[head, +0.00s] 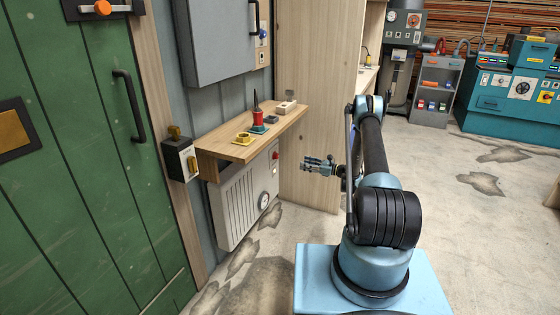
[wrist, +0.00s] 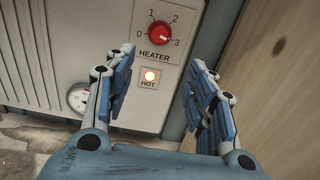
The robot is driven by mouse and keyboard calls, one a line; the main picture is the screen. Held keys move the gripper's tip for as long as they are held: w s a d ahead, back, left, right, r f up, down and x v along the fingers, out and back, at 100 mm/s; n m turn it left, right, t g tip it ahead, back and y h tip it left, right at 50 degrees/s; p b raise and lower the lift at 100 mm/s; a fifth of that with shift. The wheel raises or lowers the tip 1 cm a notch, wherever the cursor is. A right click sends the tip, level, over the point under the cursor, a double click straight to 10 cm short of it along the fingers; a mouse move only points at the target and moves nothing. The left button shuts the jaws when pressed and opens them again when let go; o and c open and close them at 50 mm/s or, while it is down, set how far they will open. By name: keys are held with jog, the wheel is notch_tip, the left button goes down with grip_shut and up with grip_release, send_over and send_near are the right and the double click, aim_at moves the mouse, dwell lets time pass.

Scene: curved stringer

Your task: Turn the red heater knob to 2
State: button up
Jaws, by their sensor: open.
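The red heater knob (wrist: 159,32) sits on the pale heater panel (wrist: 128,28) above the word HEATER, ringed by the numbers 0, 1, 2 and 3. Its white pointer mark appears to face 3. In the head view the knob (head: 275,156) is small, near the right end of the wall heater (head: 238,200) under the shelf. My gripper (wrist: 160,80) is open and empty, with its fingers spread left and right below the knob in the wrist view. In the head view my gripper (head: 318,165) is right of the heater, apart from it.
A lit HOT lamp (wrist: 150,76) is below the knob. A round gauge (wrist: 78,98) is at lower left. A wooden shelf (head: 220,148) with small items juts out above the heater. A wooden panel (wrist: 262,70) stands close on the right. Open floor lies in front.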

aim_at(276, 156)
jog(key=x, duration=1.6)
jog(key=shift+a, duration=0.3)
jog(key=shift+w, duration=0.1)
jog(key=c, duration=1.1)
